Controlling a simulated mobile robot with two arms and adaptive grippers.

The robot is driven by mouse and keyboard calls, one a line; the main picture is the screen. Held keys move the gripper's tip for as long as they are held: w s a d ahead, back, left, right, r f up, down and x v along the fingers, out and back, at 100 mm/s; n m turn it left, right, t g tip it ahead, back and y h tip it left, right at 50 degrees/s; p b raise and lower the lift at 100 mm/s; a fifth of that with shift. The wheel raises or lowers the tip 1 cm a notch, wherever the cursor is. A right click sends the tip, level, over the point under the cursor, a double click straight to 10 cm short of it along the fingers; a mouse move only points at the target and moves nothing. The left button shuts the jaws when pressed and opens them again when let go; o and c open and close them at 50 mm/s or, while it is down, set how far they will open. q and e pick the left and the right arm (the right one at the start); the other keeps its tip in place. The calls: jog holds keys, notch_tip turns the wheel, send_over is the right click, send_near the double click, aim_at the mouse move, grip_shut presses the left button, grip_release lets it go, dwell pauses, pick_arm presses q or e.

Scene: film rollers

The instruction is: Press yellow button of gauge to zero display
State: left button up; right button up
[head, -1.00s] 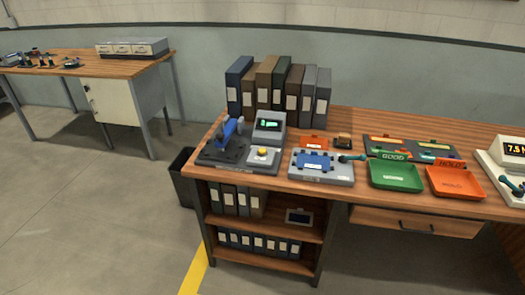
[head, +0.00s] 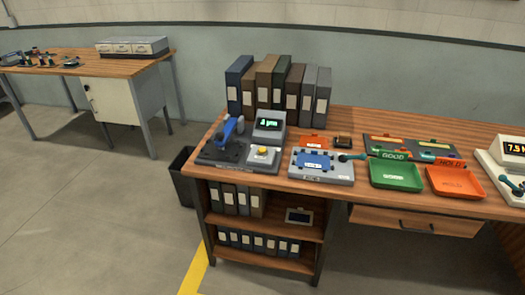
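The gauge stands at the left end of the wooden bench. Its grey display unit (head: 270,127) has a lit green readout, too small to read. The yellow button (head: 262,152) sits on a light grey box in front of the display. A blue-handled device on a dark base (head: 228,141) stands just left of the button box. Neither of my grippers shows in the head view, and nothing touches the button.
A grey fixture with a blue plate (head: 322,165), a green tray (head: 396,175) and an orange tray (head: 455,182) lie to the right. Binders (head: 278,91) stand behind the gauge. A dark bin (head: 184,176) stands left of the bench. The floor in front is clear.

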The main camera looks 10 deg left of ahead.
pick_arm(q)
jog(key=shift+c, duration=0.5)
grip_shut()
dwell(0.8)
